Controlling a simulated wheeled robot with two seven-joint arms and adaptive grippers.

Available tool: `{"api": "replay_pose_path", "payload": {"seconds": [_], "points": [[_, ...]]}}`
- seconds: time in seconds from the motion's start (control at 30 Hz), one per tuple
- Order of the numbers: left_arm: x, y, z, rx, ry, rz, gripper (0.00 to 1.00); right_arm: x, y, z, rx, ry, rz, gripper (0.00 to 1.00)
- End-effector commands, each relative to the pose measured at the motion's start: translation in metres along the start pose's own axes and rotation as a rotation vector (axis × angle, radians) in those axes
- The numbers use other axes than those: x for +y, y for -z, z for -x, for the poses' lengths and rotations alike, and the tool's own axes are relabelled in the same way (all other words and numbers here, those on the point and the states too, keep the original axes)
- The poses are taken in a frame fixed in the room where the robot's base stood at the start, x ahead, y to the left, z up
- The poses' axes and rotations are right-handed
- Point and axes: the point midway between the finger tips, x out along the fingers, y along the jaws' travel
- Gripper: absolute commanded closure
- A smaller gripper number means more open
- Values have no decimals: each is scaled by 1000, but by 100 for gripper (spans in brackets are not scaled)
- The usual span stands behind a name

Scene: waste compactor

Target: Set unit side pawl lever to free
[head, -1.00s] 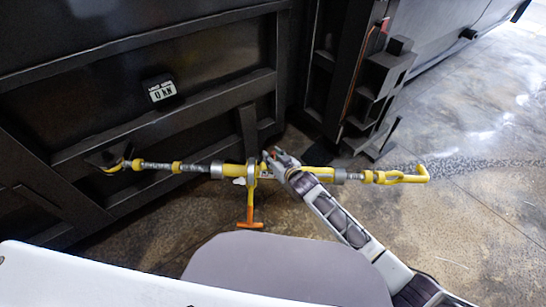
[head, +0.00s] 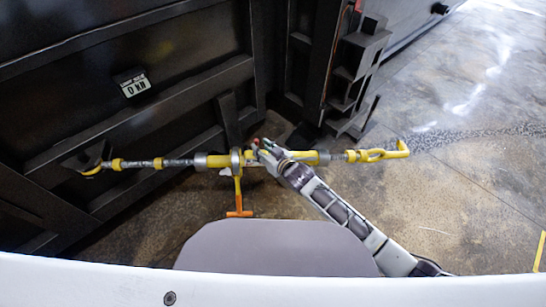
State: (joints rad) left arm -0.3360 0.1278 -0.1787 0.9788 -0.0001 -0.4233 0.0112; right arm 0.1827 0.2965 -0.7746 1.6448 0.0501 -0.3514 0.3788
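A yellow ratchet turnbuckle (head: 219,161) spans the middle of the head view, with grey threaded rods. Its left end meets the black unit, and a yellow hook (head: 396,151) forms its right end. A ratchet lever with an orange T-shaped handle (head: 239,212) hangs down from the ratchet housing (head: 236,160). My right gripper (head: 260,147) is at the turnbuckle body, just right of the housing. Its fingers are too small to tell open from shut, or whether they touch. I cannot make out the pawl lever; the gripper covers part of that area. My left gripper is not in view.
The black ribbed unit wall (head: 60,110) fills the left, with a small force display (head: 132,83) reading 0 kN. A black stepped bracket (head: 357,75) stands behind the turnbuckle's right half. Concrete floor (head: 470,190) is open on the right.

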Motion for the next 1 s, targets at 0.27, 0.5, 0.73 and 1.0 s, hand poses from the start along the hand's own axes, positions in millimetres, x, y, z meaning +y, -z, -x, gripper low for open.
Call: {"api": "replay_pose_path", "payload": {"seconds": [0.27,0.5,0.73,1.0], "points": [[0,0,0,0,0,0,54,0,-1,28,0,0,1,65],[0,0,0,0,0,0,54,0,-1,51,-1,0,0,65],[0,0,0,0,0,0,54,0,0,66,0,0,1,65],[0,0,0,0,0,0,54,0,0,69,1,0,0,65]]}}
